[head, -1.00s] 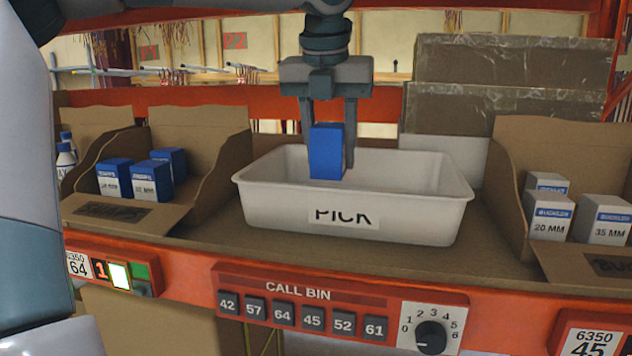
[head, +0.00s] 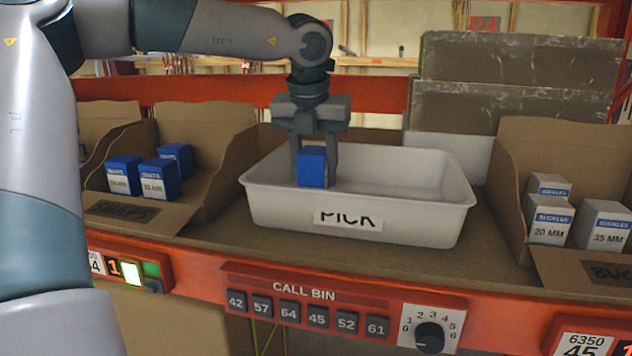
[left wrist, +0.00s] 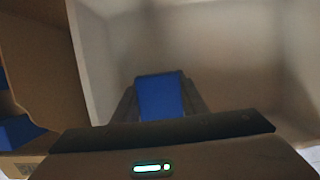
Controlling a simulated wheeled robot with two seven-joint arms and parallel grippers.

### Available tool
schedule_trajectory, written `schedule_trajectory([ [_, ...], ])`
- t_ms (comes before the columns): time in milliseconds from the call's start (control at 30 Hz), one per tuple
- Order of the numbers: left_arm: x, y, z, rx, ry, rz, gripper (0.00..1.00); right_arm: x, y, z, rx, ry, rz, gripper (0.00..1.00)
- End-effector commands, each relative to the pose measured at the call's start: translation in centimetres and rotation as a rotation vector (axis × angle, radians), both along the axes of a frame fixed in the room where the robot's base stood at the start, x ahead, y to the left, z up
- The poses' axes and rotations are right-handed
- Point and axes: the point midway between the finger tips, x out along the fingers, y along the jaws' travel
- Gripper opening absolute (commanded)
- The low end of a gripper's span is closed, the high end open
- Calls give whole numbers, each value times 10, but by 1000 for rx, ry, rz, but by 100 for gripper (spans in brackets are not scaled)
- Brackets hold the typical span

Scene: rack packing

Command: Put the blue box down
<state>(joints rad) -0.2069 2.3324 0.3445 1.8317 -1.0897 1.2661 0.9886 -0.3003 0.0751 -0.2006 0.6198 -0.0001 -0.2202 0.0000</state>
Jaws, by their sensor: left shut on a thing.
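The blue box (head: 312,167) is between the fingers of my left gripper (head: 314,165), which is shut on it. In the head view the box is inside the white PICK bin (head: 420,220), toward its left part, and upright. In the left wrist view the blue box (left wrist: 160,96) shows between the two fingers, with the bin's pale floor (left wrist: 220,70) around it. I cannot tell whether the box touches the bin floor. My right gripper is not in view.
An open carton of blue boxes (head: 158,180) stands left of the bin. A carton of white BUCKLES boxes (head: 550,220) stands to the right. Large brown boxes (head: 510,105) are stacked behind. The shelf's orange front edge carries call buttons and a dial (head: 429,336). The bin's right part is empty.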

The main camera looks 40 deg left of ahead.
Motion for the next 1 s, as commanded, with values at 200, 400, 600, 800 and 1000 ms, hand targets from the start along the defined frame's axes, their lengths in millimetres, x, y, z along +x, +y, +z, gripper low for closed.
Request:
schedule_trajectory([
  [200, -1, 0, -23, -1, 2, -1, 13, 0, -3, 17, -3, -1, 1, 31],
  [400, 0, 0, -30, -1, -2, -2, 13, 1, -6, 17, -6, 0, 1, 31],
  [600, 0, 0, -31, -1, -2, -2, 13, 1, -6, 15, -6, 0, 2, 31],
  [800, 0, 0, -33, -1, 0, -1, 46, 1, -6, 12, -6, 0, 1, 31],
  [1000, 0, 0, -33, -1, 0, -1, 58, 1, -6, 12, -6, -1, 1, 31],
])
